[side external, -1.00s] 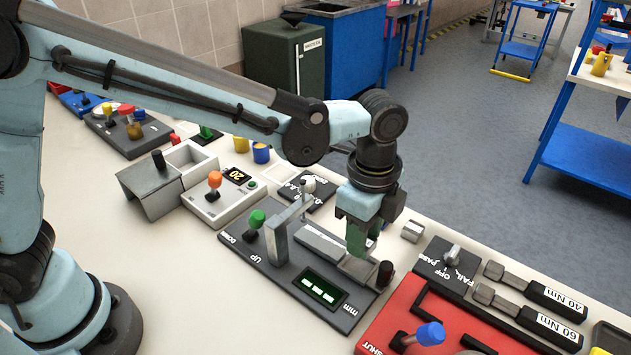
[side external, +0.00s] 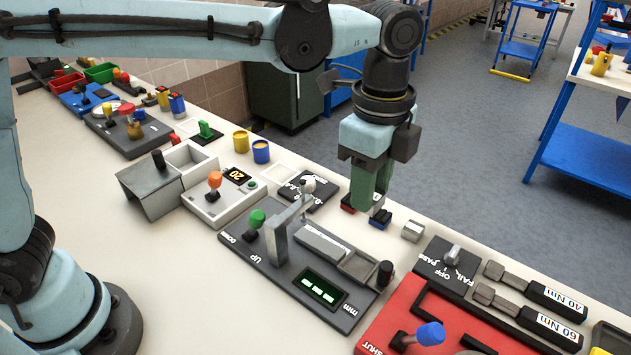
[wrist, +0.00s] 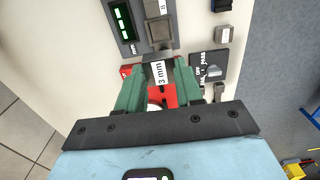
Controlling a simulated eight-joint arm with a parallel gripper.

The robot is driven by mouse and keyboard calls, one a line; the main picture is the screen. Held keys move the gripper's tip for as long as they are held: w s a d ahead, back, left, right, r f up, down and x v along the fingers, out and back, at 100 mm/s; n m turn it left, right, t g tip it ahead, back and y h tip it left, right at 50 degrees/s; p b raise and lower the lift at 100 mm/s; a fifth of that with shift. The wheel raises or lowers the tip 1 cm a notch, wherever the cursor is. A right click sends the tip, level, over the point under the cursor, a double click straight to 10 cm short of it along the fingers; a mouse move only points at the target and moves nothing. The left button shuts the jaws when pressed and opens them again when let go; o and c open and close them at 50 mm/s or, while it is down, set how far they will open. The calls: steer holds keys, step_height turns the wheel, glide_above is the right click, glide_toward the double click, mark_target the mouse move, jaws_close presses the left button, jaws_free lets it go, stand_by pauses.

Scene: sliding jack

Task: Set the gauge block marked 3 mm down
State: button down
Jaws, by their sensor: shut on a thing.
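My gripper (side external: 369,204) is raised above the bench, pointing down, with its green fingers shut on the gauge block. In the wrist view the block's white label (wrist: 159,73) reads 3 mm, between the fingertips of my gripper (wrist: 159,82). The side view barely shows the block among the fingers. The dark gauge fixture (side external: 262,262) lies below, with a green-lit display (side external: 321,289), a green-knobbed lever (side external: 256,219) and a grey open-topped tray (side external: 360,268) at its right end. The tray looks empty and also shows in the wrist view (wrist: 160,31).
A red panel (side external: 388,318) with a blue-knobbed lever and a black switch panel (side external: 446,268) lie to the right. A small grey block (side external: 413,231) stands on the bench. Small dark red and blue pieces show near the fingertips; their position is unclear.

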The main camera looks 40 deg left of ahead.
steer(key=w+a, duration=0.4)
steer(key=a, duration=0.5)
steer(key=w+a, duration=0.3)
steer(key=a, duration=0.7)
steer(key=w+a+f, duration=0.1)
steer(key=a+f, duration=0.2)
steer(key=f, duration=0.1)
steer(key=w+a+f, duration=0.2)
steer(key=a+f, duration=0.2)
steer(key=w+a+f, duration=0.2)
steer(key=a+f, duration=0.1)
steer(key=f, duration=0.1)
steer(key=shift+a+f, duration=0.1)
steer(key=shift+a, duration=0.3)
steer(key=shift+f, duration=2)
steer(key=shift+f, duration=0.15)
steer(key=c, duration=0.7)
jaws_free()
steer(key=shift+c, duration=0.2)
